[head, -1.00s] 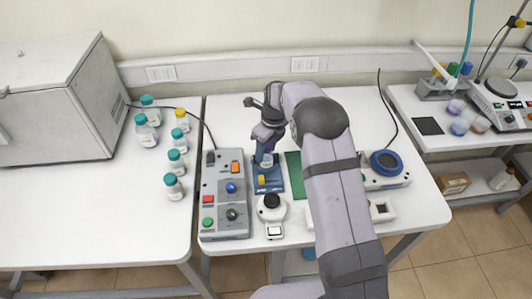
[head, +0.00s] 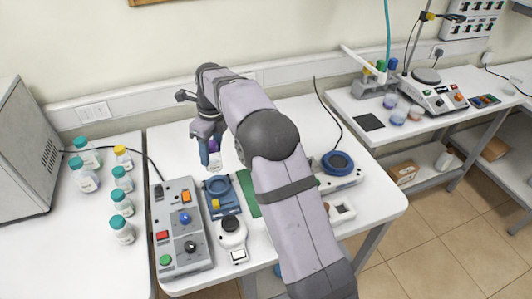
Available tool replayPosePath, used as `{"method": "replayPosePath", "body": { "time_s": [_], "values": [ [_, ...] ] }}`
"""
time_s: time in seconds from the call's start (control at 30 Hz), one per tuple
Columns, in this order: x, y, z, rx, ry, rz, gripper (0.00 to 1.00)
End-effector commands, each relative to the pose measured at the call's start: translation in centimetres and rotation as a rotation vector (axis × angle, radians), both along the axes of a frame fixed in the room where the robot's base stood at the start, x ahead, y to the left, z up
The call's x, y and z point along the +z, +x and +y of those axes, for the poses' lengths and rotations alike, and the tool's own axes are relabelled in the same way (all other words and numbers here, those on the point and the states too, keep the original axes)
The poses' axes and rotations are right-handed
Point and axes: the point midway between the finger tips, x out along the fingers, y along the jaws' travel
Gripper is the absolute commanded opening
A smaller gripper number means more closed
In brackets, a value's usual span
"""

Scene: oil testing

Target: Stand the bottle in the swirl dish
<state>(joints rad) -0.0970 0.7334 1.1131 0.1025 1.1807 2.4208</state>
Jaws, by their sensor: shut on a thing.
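My gripper (head: 209,148) is shut on a small clear bottle (head: 215,165) with a purple cap, partly hidden by the fingers. A round blue dish (head: 338,162), which looks like the swirl dish, sits on a white device to the right of my arm. The dish looks empty. The bottle is well to the left of the dish, with my arm between them in the picture.
A grey control box (head: 180,228) with coloured buttons stands left of the blue stand. A white device with a black knob (head: 231,235) is in front. A green mat (head: 248,190) is partly behind my arm. Several capped bottles (head: 122,203) stand on the left table. A black cable runs behind the dish.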

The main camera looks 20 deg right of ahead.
Motion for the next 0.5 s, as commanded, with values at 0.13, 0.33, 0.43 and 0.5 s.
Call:
{"method": "replayPosePath", "body": {
  "time_s": [0.13,0.33,0.43,0.5],
  "values": [
    [0.1,0.2,-1.3,-0.023,0.000,-0.001,0.16],
    [-0.1,0.5,-6.6,-0.119,0.000,0.000,0.16],
    [-0.3,0.4,-10.7,-0.193,0.000,-0.002,0.16],
    [-0.6,0.1,-14.0,-0.253,0.000,0.000,0.16]
  ]
}}
